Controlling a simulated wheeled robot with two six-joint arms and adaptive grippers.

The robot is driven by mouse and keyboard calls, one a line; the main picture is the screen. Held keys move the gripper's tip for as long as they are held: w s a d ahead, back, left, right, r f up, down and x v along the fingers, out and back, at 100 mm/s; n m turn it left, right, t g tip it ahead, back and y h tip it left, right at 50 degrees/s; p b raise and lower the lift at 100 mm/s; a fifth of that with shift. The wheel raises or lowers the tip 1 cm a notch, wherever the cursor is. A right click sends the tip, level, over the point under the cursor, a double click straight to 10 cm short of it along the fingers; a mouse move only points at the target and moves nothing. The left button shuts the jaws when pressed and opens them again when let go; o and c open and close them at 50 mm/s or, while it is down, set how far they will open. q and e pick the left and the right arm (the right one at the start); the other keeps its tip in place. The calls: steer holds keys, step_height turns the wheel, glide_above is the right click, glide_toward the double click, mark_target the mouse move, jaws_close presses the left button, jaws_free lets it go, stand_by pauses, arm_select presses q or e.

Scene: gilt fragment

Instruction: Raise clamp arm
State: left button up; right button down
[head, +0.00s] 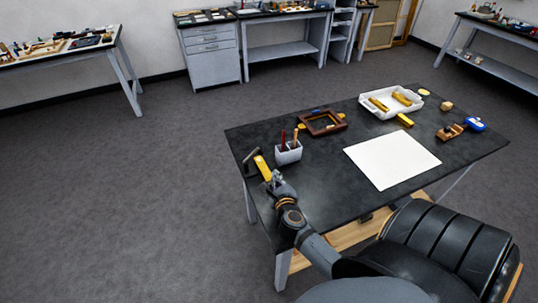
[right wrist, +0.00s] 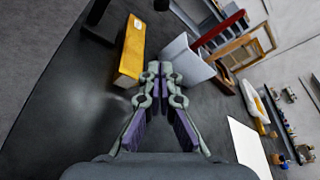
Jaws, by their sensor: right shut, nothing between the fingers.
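No part is plainly recognisable as a clamp arm. A yellow block (head: 262,168) with a dark bar-like piece (head: 250,157) beside it is at the left edge of the black table; whether they are joined I cannot tell. In the right wrist view the yellow block (right wrist: 131,50) lies just ahead and left of the fingertips, and the dark piece (right wrist: 98,22) is beyond it. My right gripper (head: 275,177) is shut and empty, close to the yellow block at the table's left end. Its fingertips (right wrist: 160,68) meet in the wrist view. My left gripper is not in view.
A white cup (head: 288,153) holding tools stands just right of the yellow block. A wooden frame (head: 322,122), a white tray (head: 391,101) and a white sheet (head: 392,160) lie farther along the table.

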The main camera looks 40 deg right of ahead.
steer(key=x, duration=0.9)
steer(key=shift+w+r, duration=0.1)
steer(key=shift+r, duration=0.05)
steer(key=shift+w+a+r+p, duration=0.2)
steer(key=shift+a+r+p, duration=0.3)
steer(key=shift+r+p, duration=0.1)
steer(key=shift+w+a+r+p, duration=0.2)
steer(key=shift+a+r+p, duration=0.3)
steer(key=shift+r, duration=0.15)
steer(key=shift+a+r, duration=0.3)
steer(key=shift+d+f, duration=0.1)
steer(key=shift+f, duration=0.05)
